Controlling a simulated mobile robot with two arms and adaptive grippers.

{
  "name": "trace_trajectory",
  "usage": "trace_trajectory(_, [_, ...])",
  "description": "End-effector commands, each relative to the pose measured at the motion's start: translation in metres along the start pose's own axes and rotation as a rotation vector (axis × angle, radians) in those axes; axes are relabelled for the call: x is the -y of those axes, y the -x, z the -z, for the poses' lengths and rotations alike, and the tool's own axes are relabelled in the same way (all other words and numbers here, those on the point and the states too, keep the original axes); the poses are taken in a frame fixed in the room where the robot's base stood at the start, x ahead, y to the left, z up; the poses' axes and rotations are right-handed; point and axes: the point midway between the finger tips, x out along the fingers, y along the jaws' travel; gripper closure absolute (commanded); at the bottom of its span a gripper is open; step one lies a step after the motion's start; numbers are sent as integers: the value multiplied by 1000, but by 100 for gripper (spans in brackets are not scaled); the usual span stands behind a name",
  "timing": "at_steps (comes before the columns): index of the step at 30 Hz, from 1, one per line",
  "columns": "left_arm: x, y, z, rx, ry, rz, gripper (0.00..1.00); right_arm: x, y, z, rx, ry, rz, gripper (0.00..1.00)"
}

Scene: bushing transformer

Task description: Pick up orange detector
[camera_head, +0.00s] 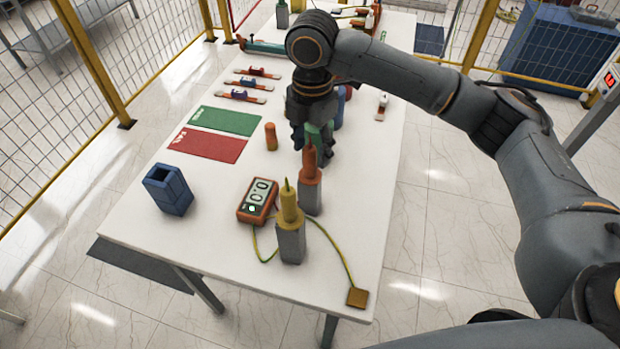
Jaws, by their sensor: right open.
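An orange pointed detector (310,170) stands upright in a grey holder on the white table. My right gripper (315,145) is open, pointing down right behind the detector's top, and overlaps it in the picture. I cannot tell whether they touch. A green pointed piece (318,131) shows between the gripper's fingers, mostly hidden by them. My left gripper is not in view.
The table's (365,215) right front is mostly clear.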

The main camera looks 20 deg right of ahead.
Motion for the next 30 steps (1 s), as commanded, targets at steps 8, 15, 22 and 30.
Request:
trace_trajectory(8, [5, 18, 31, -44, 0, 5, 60, -4, -26, -2, 0, -1, 5, 48])
trace_trajectory(15, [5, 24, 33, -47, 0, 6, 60, -6, -54, -2, 1, 0, 1, 48])
trace_trajectory(22, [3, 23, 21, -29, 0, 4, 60, -6, -56, -2, 1, 0, 0, 48])
trace_trajectory(30, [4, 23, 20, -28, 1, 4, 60, -6, -56, -2, 1, 0, 0, 100])
